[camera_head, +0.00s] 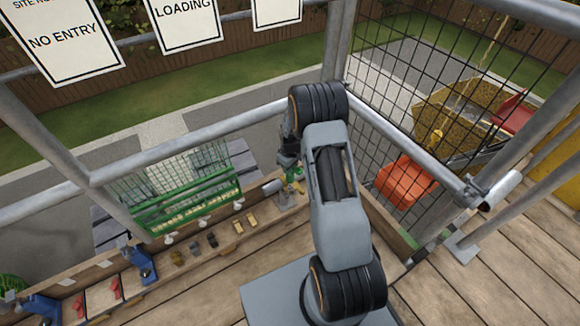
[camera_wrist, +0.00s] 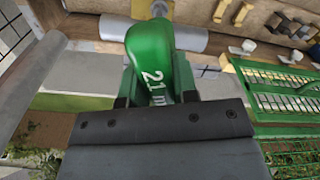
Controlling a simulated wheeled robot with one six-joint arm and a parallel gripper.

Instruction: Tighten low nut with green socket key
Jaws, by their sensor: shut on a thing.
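The green socket key (camera_wrist: 152,50) fills the middle of the wrist view, with white marking that reads "21 m" and is cut off. My gripper (camera_wrist: 157,88) is shut on it, with dark jaw parts on both sides. In the head view my gripper (camera_head: 287,160) is beyond the rail, and a bit of green key (camera_head: 295,174) shows below it. The key's working end is hidden. A grey tube (camera_wrist: 188,40) lies just beyond the key in the wrist view. I cannot make out the low nut; the key or arm may hide it.
A toe board shelf holds brass pieces (camera_head: 238,226), dark pieces (camera_head: 212,240) and blue tools (camera_head: 142,264). A green mesh basket (camera_head: 190,200) hangs close left of the gripper. Scaffold rails (camera_head: 190,138) and mesh surround it. An orange container (camera_head: 405,182) lies beyond the mesh.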

